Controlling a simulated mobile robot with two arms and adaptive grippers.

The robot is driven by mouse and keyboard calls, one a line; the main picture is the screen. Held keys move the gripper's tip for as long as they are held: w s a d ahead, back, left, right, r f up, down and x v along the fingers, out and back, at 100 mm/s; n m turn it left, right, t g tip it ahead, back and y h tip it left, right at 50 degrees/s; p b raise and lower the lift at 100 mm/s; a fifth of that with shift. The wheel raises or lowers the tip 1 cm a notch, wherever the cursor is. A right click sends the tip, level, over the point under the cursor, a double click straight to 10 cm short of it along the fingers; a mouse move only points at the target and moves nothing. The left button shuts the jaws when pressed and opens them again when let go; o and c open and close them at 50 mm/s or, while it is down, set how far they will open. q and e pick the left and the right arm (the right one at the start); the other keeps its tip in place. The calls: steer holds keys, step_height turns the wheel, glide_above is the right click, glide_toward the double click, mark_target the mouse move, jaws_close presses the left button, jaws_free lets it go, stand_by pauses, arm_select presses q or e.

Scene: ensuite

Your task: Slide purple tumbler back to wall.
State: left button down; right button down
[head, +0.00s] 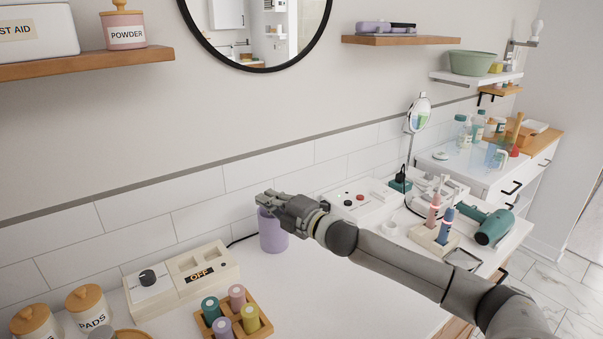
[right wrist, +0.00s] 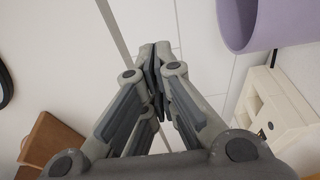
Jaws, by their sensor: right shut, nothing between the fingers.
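The purple tumbler (head: 272,239) stands upright on the white counter (head: 312,292), close to the tiled wall (head: 205,216). I cannot tell whether it touches the wall. My right gripper (head: 264,200) is shut and empty at the height of the tumbler's top, and it hides part of the rim in the head view. In the right wrist view the shut fingers (right wrist: 157,66) point toward the wall, and the tumbler (right wrist: 238,22) shows at the upper right, apart from the fingertips. My left gripper is not in view.
Left of the tumbler are a switch box marked OFF (head: 184,279) and a wooden holder (head: 246,312) with several coloured rolls. To the right are a white box with knobs (head: 358,200) and a teal hair dryer (head: 492,227). The counter before the tumbler is clear.

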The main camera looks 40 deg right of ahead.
steer(key=w+d, duration=0.2)
steer(key=d, duration=0.3)
steer(key=w+d+b, duration=0.1)
steer(key=w+d, duration=0.1)
steer(key=d, duration=0.3)
steer(key=w+d, duration=0.3)
steer(key=d, duration=0.3)
